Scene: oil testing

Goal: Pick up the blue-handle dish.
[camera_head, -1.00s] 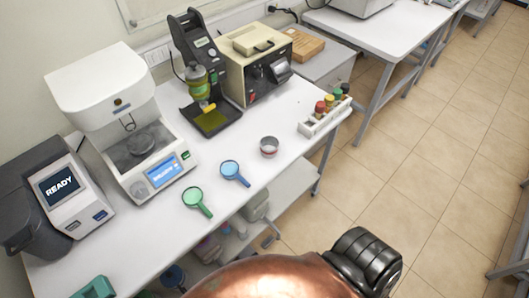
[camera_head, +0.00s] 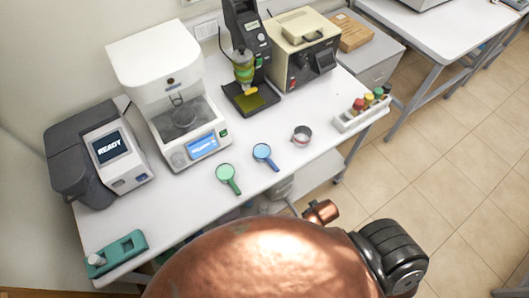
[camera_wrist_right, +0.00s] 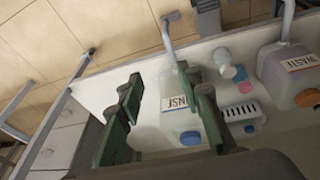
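The blue-handle dish (camera_head: 262,151) lies on the white bench, its handle pointing to the lower right. The green-handle dish (camera_head: 226,172) lies to its left. My right gripper (camera_wrist_right: 160,80) shows only in the right wrist view, with its two dark green fingers spread apart and nothing held between them. Behind the fingers is a translucent bottle (camera_wrist_right: 180,128) with a partly hidden label. The blue-handle dish is not seen in that view. My left gripper is not in view. Copper and black parts of my own body fill the bottom of the head view.
A metal cup (camera_head: 302,135) stands right of the dishes, and a bottle rack (camera_head: 350,121) farther right. A white balance (camera_head: 165,80), READY device (camera_head: 110,150) and teal holder (camera_head: 124,249) occupy the left. The bench around the dishes is clear.

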